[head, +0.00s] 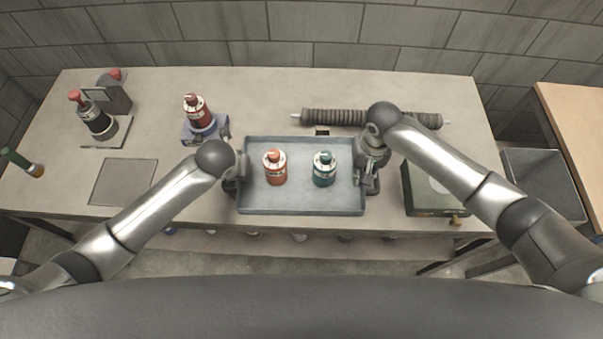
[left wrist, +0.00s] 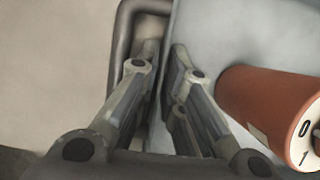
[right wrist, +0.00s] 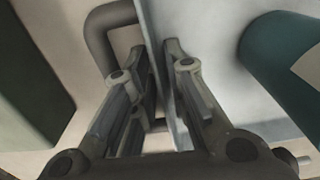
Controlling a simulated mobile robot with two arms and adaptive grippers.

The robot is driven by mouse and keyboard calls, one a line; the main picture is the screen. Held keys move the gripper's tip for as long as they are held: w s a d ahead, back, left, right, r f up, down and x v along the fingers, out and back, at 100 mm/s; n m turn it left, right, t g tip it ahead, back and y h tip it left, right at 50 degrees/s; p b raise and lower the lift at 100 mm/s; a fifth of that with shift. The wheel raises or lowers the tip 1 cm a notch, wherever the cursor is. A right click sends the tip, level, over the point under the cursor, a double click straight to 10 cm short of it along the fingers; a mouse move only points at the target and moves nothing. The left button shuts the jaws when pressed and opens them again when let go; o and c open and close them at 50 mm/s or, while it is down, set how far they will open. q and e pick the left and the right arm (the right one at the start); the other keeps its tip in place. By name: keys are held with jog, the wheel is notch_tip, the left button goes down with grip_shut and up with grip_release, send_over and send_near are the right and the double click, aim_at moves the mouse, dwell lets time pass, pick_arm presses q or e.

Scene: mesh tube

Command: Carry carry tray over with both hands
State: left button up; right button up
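The grey carry tray (head: 300,203) is near the middle of the table's front part and looks level; I cannot tell if it touches the table. An orange bottle (head: 275,170) and a teal bottle (head: 324,171) stand upright in it. My left gripper (head: 238,184) is at the tray's left end. In the left wrist view its fingers (left wrist: 163,62) are close together on both sides of the tray wall, beside the dark handle (left wrist: 122,40). My right gripper (head: 366,182) is at the right end. In the right wrist view its fingers (right wrist: 156,62) likewise close around the wall by the handle (right wrist: 100,35).
A blue stand with a red bottle (head: 197,112) is behind the tray's left end. A dark green box (head: 435,190) is close to the right gripper. A ribbed tube (head: 335,117) lies behind. A flat grey plate (head: 123,182) lies on the left of the table (head: 260,90).

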pick_arm(q)
grip_shut()
pick_arm(e)
grip_shut()
pick_arm(q)
jog(key=shift+w+r, duration=0.1)
pick_arm(e)
jog(key=shift+w, duration=0.1)
pick_arm(q)
jog(key=shift+r, duration=0.15)
pick_arm(e)
jog(key=shift+r, duration=0.25)
